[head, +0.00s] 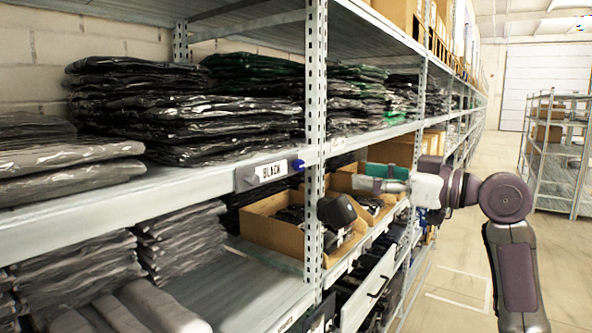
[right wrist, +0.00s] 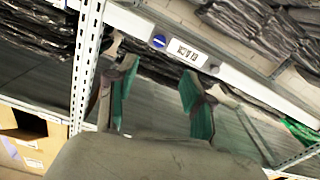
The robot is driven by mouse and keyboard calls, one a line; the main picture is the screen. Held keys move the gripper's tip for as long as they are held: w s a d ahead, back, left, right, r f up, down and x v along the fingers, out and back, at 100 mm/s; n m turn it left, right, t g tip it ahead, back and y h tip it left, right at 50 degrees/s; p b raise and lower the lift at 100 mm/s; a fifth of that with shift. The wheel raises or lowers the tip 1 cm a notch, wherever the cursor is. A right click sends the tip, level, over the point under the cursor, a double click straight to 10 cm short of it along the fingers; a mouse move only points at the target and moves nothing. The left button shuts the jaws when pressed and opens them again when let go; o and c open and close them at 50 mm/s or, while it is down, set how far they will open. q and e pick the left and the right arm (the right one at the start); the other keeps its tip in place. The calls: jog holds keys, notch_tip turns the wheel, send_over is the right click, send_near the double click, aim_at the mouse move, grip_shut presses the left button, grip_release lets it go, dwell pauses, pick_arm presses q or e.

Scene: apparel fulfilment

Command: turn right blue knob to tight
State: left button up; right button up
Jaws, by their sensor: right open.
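The blue knob (head: 298,165) sits at the right end of a grey label holder (head: 246,182) with a white "BLACK" label (head: 271,172) on the shelf's front edge, beside a perforated upright. My right gripper (head: 362,182) is open, with teal finger pads, to the right of the knob and apart from it. In the right wrist view the picture is turned over: the blue knob (right wrist: 158,41) and label (right wrist: 187,52) show beyond the open right gripper (right wrist: 158,78), with nothing between its fingers. The knob's tightness cannot be told. My left gripper is not in view.
The perforated upright (head: 316,130) stands between the knob and my right gripper. Stacks of bagged dark garments (head: 185,110) fill the shelf above. Open cardboard boxes (head: 275,228) and a dark rounded object (head: 337,210) are below. The aisle floor (head: 455,270) is mostly clear.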

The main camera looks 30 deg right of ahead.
aim_at(302, 166)
jog(key=p+x, duration=0.5)
jog(key=x, duration=0.7)
jog(key=shift+w+d, duration=0.1)
jog(key=shift+w, duration=0.1)
jog(key=shift+w+a, duration=0.25)
jog(key=shift+w, duration=0.25)
jog(key=shift+f, duration=0.1)
grip_shut()
